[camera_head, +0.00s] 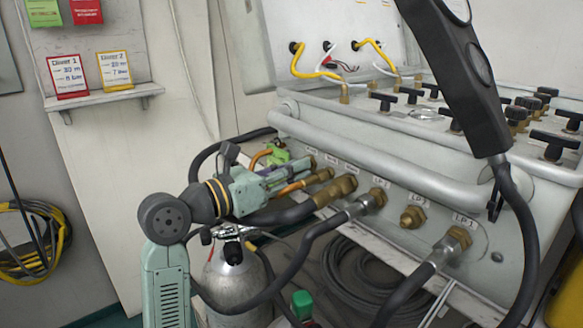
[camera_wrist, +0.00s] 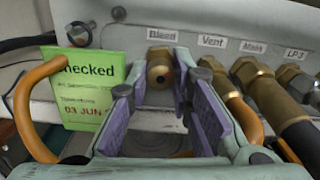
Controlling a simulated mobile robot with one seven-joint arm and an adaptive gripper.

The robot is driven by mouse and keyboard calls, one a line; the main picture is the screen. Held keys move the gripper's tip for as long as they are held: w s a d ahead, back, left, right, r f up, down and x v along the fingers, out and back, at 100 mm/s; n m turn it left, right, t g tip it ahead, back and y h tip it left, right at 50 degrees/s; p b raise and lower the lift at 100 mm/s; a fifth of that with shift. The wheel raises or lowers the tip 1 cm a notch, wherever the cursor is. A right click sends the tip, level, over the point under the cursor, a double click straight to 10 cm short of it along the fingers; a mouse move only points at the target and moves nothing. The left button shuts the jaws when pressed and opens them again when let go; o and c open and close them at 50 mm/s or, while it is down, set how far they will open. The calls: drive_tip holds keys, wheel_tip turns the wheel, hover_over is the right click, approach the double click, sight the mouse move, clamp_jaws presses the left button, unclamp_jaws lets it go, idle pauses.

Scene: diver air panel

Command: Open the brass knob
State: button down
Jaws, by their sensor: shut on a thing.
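The brass knob (camera_wrist: 159,68) sits under the "Bleed" label on the panel front, with a dark hole in its middle. In the wrist view it shows between the far ends of my gripper's purple-padded fingers (camera_wrist: 163,85). My gripper is shut on it. In the head view my gripper (camera_head: 298,172) reaches the left end of the panel's row of fittings. The knob (camera_head: 311,163) is small there and partly hidden by my fingers. How far the knob is turned cannot be told.
A green "Checked" tag (camera_wrist: 90,88) hangs just left of my fingers. An orange hose (camera_wrist: 30,110) curves at the left. The Vent fitting (camera_wrist: 222,82) and Main fitting (camera_wrist: 262,85), with hoses, sit close on the right. A grey cylinder (camera_head: 236,280) stands below my gripper.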

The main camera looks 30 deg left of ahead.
drive_tip(key=shift+d+r+n+p, duration=0.1)
drive_tip(key=shift+n+p, duration=1.35)
drive_tip(key=shift+n, duration=2.15)
drive_tip(key=c, duration=1.7)
unclamp_jaws()
drive_tip(key=shift+s, duration=0.15)
drive_tip(key=v, duration=1.1)
drive_tip(key=shift+s, duration=0.4)
